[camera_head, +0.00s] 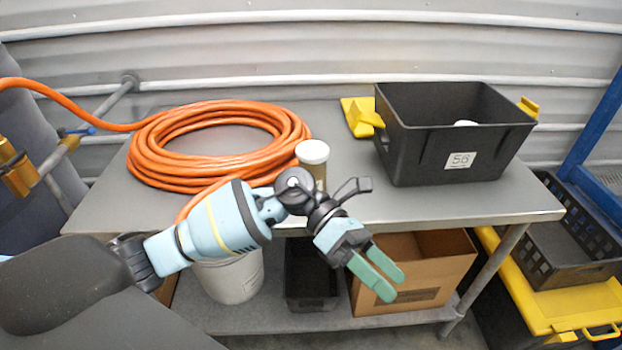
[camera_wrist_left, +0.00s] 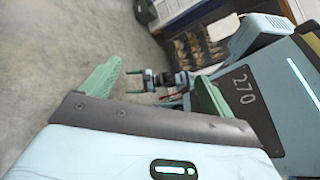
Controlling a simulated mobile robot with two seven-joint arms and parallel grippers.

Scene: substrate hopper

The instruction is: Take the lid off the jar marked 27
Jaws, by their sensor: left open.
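A small jar (camera_head: 313,166) with a white lid and brownish contents stands on the grey table in the head view, beside the orange hose coil. No number shows on it, and my left arm hides its lower part. My left gripper (camera_head: 391,282) is open and empty, in front of and below the table's front edge, to the lower right of the jar. Its green fingers point down and to the right. In the left wrist view, the fingers of the left gripper (camera_wrist_left: 155,72) are spread wide with no jar between them.
A black bin (camera_head: 440,152) marked 56 stands at the table's right, with a white thing (camera_head: 465,123) partly showing inside. An orange hose coil (camera_head: 165,172) lies at left. A bucket (camera_head: 232,280), a dark tub and a cardboard box (camera_head: 440,262) sit on the shelf below.

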